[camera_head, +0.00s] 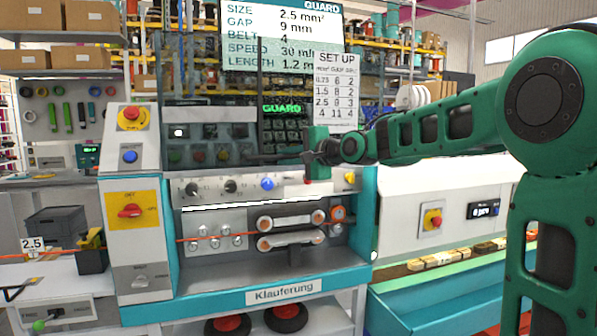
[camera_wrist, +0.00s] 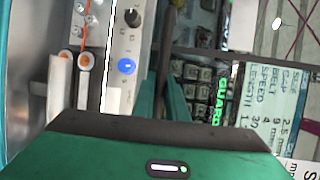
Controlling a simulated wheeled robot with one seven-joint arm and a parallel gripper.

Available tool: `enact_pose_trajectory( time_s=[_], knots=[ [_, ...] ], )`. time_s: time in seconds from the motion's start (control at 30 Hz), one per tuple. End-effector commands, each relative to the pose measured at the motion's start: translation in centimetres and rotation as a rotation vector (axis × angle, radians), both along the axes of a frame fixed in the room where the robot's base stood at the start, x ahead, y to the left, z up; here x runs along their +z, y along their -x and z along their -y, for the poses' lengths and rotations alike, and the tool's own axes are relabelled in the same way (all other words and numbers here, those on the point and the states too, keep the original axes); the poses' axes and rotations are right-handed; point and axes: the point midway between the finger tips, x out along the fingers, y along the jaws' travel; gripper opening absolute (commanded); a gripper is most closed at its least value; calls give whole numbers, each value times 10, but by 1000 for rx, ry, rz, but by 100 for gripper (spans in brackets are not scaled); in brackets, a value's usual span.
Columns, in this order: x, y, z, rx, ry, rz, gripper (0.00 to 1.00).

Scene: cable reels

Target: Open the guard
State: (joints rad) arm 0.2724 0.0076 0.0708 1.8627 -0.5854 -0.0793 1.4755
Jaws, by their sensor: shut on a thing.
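The guard (camera_head: 205,95) is a tinted see-through panel on the cable machine (camera_head: 285,291) marked "Klauferung". It appears raised: the shelves and control panel behind show dimmed through it, while the belts (camera_head: 290,220) and rollers below show clear. Its dark handle bar (camera_head: 290,161) runs along its lower edge. My gripper (camera_head: 312,161) is at the right part of this bar. In the wrist view the bar (camera_wrist: 168,50) runs between my two green fingers (camera_wrist: 164,105), which are closed around it. The exact fingertip contact is partly hidden.
Knobs and a blue button (camera_head: 267,184) lie just below the bar. A control post (camera_head: 133,205) with red switches stands left. A screen (camera_head: 285,30) and a set-up sheet (camera_head: 337,92) are behind, both near my arm. A second machine (camera_head: 435,215) stands right.

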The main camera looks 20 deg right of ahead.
Motion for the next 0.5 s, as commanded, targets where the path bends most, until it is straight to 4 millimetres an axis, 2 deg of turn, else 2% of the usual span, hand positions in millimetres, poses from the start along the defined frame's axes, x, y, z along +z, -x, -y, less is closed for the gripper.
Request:
enact_pose_trajectory(
  time_s=[0.4, 0.43, 0.5],
  knots=[
    [3, 0, -8, 10, -1, 2, 0],
    [3, 0, -8, 10, -1, 2, 20],
    [3, 0, -8, 10, -1, 2, 31]
  ],
)
